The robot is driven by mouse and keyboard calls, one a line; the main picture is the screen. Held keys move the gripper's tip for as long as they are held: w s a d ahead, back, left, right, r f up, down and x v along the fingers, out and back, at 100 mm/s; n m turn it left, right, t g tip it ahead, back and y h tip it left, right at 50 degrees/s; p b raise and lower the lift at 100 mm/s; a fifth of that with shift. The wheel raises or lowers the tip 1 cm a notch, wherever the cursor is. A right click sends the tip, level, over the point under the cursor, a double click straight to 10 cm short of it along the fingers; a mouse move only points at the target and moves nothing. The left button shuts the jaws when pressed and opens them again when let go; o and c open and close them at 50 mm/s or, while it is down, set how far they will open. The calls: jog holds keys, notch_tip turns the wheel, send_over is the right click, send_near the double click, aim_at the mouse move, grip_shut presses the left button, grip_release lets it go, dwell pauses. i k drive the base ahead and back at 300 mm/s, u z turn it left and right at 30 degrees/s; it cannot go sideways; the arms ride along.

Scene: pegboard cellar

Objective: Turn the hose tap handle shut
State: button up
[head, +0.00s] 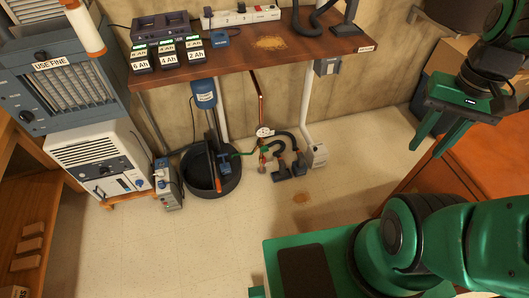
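A copper pipe (260,98) runs down the wall below the bench, with a small round white part (265,132) on it, possibly a dial. Just below are small green fittings (266,150) with a green hose (242,154) going left toward a black tub (211,172). This looks like the hose tap; its handle is too small to make out surely, and I cannot tell its position. My gripper (425,152) hangs at the upper right, well to the right of the pipe. Its two green fingers are apart with nothing between them.
A wooden bench (335,45) with chargers and a power strip overhangs the pipe. A white heater (100,157) is at left. An orange-brown cabinet (475,150) is near my gripper. The floor in front is mostly clear.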

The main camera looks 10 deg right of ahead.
aim_at(263, 149)
jog(key=z, duration=1.85)
jog(key=k, duration=1.25)
jog(key=u, duration=1.55)
jog(key=i, duration=1)
jog(key=z, duration=0.05)
